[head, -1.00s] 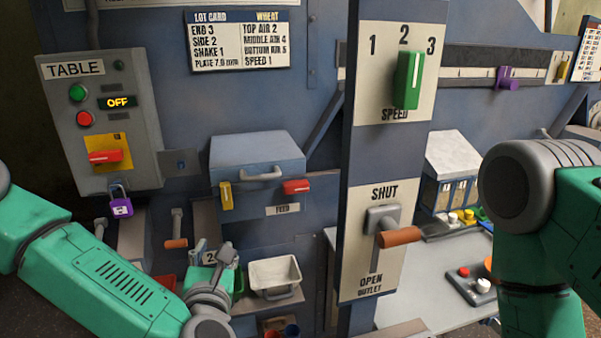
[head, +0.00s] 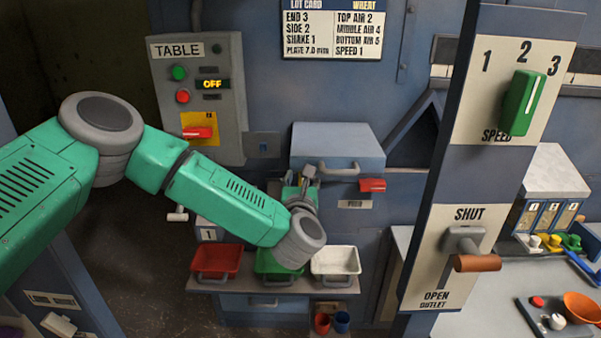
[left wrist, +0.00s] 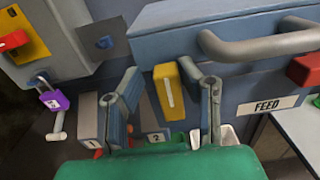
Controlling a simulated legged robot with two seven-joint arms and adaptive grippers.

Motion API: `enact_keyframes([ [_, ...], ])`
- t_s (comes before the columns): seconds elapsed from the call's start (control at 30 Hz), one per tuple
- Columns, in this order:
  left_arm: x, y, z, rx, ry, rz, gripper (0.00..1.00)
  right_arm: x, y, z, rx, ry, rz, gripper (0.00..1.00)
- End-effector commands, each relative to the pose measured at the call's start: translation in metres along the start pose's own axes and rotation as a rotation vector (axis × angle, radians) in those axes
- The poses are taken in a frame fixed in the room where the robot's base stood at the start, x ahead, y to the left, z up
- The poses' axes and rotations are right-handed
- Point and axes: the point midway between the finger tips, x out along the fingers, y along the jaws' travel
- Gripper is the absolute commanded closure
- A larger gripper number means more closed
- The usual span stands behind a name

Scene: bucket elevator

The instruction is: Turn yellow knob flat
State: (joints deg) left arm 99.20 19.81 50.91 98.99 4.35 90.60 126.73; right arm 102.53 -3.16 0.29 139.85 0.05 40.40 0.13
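The yellow knob (left wrist: 168,92) shows in the left wrist view on the blue front below the feed drawer handle. It stands upright, its white line close to vertical with a slight tilt. My left gripper (left wrist: 171,80) is open, one finger to the left and one to the right of the knob in the picture, with gaps on both sides; how far it is from the knob in depth I cannot tell. In the head view my left gripper (head: 303,180) is at the left front of the feed box (head: 338,148) and hides the knob. My right gripper is not in view.
A red knob (head: 372,185) and the feed handle (head: 340,170) sit close to the right of my left gripper. Below are red (head: 215,260) and white (head: 336,262) bins. The SPEED and SHUT/OPEN panel (head: 440,240) stands to the right.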

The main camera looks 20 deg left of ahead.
Motion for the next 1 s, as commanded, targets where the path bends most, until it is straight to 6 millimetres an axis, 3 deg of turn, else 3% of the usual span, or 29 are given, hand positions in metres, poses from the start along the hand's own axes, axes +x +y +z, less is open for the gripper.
enact_keyframes([
  [0.37, 0.0092, 0.0015, -0.0004, 0.001, 0.000, 0.003, 0.71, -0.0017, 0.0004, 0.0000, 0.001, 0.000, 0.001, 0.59],
  [0.4, 0.0090, 0.0016, -0.0003, 0.001, 0.000, 0.003, 0.73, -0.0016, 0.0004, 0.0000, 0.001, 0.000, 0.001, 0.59],
  [0.47, 0.0088, 0.0015, -0.0002, 0.001, 0.000, 0.002, 0.94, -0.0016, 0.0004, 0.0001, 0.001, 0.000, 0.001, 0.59],
  [0.5, 0.0088, 0.0016, -0.0002, 0.000, 0.000, 0.002, 1.00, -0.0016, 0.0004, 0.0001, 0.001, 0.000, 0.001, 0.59],
  [1.0, 0.0091, 0.0004, -0.0026, 0.048, 0.002, 0.004, 1.00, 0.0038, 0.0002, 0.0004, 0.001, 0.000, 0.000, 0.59],
])
